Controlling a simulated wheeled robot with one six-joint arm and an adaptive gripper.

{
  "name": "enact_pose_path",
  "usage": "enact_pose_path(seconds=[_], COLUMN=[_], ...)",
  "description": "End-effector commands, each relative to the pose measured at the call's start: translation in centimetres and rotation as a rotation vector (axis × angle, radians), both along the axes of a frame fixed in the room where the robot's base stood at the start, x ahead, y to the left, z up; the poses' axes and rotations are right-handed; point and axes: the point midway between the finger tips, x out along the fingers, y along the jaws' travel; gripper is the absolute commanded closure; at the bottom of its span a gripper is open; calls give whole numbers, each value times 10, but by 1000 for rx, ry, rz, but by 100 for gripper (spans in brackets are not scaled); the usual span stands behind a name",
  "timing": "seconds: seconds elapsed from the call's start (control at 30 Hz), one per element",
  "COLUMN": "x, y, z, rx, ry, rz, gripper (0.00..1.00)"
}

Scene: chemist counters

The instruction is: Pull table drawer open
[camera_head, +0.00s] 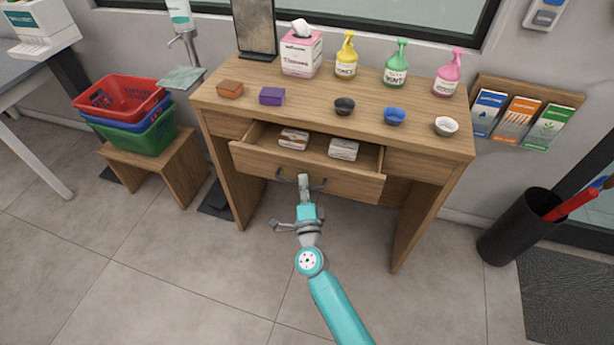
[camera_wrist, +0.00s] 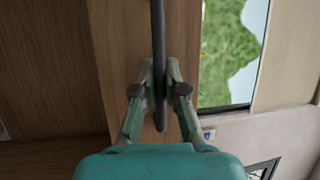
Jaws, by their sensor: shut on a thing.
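The wooden table (camera_head: 370,114) has a wide middle drawer (camera_head: 345,181) that stands pulled out toward me, showing its inside. Two small white-and-brown packs lie in it, a left pack (camera_head: 294,138) and a right pack (camera_head: 343,149). A dark bar handle (camera_head: 290,178) is on the drawer front. My gripper (camera_head: 304,180) is at that handle, in front of the drawer. In the wrist view, the fingers of my gripper (camera_wrist: 160,88) are closed on either side of the dark handle (camera_wrist: 158,40). Part of the handle is hidden behind the gripper.
On the tabletop stand a tissue box (camera_head: 300,55), several spray bottles, three small bowls and two small boxes. Stacked baskets (camera_head: 128,112) sit on a stool at left. A dark bin (camera_head: 515,228) stands at right. The floor in front is clear.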

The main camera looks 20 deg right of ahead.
Motion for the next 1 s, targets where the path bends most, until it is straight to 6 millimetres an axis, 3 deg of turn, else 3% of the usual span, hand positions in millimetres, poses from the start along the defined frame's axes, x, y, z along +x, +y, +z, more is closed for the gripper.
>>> enact_pose_path(seconds=[0.2, 0.4, 0.63, 1.0], x=[-39, -62, -74, -75], y=[29, 45, 53, 53], z=[-2, -1, -1, -1], rx=[0, -1, 1, 0], ry=[2, 2, 2, 2], rz=[4, 2, 1, 0], gripper=[100, 100, 100, 100])
